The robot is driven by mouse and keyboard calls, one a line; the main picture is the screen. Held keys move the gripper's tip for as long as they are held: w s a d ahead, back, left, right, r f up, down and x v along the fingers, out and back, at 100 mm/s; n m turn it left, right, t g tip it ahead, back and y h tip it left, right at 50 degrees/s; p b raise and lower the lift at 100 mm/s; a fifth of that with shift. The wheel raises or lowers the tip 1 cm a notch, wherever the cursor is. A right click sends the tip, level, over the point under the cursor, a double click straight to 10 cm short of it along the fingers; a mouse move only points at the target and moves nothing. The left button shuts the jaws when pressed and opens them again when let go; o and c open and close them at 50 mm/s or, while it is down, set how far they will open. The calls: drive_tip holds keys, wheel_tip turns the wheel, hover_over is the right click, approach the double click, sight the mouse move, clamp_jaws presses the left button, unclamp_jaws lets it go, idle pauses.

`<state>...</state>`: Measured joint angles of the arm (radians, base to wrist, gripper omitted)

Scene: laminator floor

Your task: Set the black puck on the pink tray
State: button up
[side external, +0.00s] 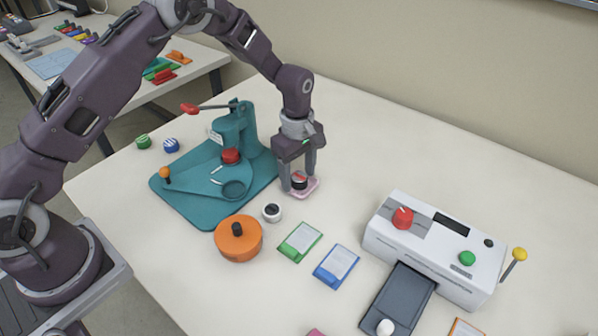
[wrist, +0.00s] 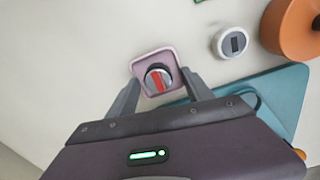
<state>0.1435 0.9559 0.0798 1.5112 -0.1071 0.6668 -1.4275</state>
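The black puck (side external: 299,183) has a dark side and a grey top with a red stripe. It appears to rest on the small pink tray (side external: 307,191), upright. In the wrist view the puck (wrist: 158,79) lies within the rim of the tray (wrist: 146,61), toward its near side. My gripper (side external: 299,181) is low over the tray with one finger on each side of the puck. In the wrist view the fingers of my gripper (wrist: 160,80) stand apart, with a gap to the puck on both sides. The tray's near edge is partly hidden.
A teal press (side external: 232,135) stands on its teal base just left of my gripper. A white puck (side external: 272,212) and an orange round container (side external: 238,239) are in front. Green and blue cards (side external: 337,266) and a white laminator (side external: 435,245) are to the right.

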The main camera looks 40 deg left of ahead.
wheel_tip(320, 180, up, 12)
drive_tip(key=f, duration=0.1)
wheel_tip(320, 180, up, 10)
drive_tip(key=m+t, duration=0.1)
drive_tip(key=m, duration=0.2)
hover_over(298, 178)
drive_tip(key=s+a, duration=0.1)
drive_tip(key=s, duration=0.4)
drive_tip(key=s+a+r+m+t, duration=0.2)
drive_tip(key=s+r+m, duration=0.3)
drive_tip(key=s+r, duration=0.4)
drive_tip(key=s+a+f+m+t, duration=0.1)
drive_tip(key=s+m, duration=0.7)
drive_tip(key=s, duration=0.9)
drive_tip(key=shift+s+a+f+t, duration=0.3)
drive_tip(key=shift+s+f+t, duration=0.05)
drive_tip(key=shift+f+t, duration=0.35)
